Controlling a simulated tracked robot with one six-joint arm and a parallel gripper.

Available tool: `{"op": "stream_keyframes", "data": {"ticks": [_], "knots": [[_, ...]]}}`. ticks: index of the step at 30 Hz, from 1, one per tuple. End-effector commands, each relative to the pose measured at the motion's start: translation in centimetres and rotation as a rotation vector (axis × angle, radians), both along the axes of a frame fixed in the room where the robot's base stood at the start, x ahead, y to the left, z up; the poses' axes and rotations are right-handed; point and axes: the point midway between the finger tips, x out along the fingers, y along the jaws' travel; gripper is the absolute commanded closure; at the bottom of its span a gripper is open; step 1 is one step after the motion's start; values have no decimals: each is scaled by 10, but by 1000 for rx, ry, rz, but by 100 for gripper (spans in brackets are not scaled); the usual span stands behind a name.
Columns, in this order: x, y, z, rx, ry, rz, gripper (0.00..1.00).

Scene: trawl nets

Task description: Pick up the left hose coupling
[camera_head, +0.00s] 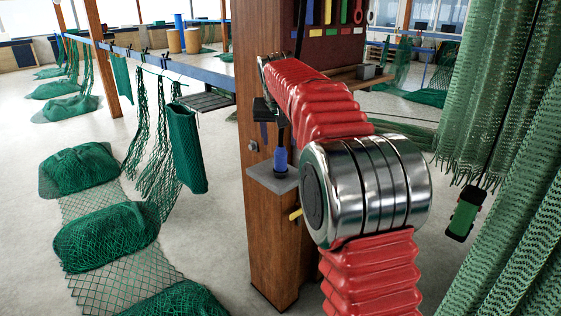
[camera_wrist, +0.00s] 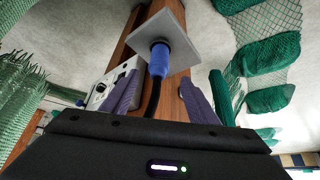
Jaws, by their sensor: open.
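One hose coupling (camera_head: 280,160) is in view, blue with a black upper part. It stands upright on a small grey shelf (camera_head: 273,179) on the wooden post. In the wrist view the blue coupling (camera_wrist: 160,60) shows against the grey plate (camera_wrist: 158,38), with a black hose running from it towards my gripper. My gripper (camera_wrist: 159,80) is open, with one purple finger on each side of the coupling and hose. I cannot tell whether either finger touches. In the head view my gripper (camera_head: 271,138) is just above the shelf, partly hidden by the post's shading and my arm.
The wooden post (camera_head: 262,235) stands close beside my arm. A white box with dials (camera_wrist: 118,88) is next to the left finger. Green nets hang at right (camera_head: 500,90) and from a blue rail at left (camera_head: 187,148). Net bundles (camera_head: 105,235) lie on the floor.

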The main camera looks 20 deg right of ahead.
Motion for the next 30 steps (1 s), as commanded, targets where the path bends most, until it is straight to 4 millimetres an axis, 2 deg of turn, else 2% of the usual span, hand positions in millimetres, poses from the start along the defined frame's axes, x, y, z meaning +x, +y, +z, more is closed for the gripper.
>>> {"op": "stream_keyframes", "data": {"ticks": [14, 17, 30], "knots": [[5, -3, -4, -1, 0, -5, 46], [9, -5, -12, -1, 1, -4, 46], [38, -17, -68, -1, 1, -4, 46]]}}
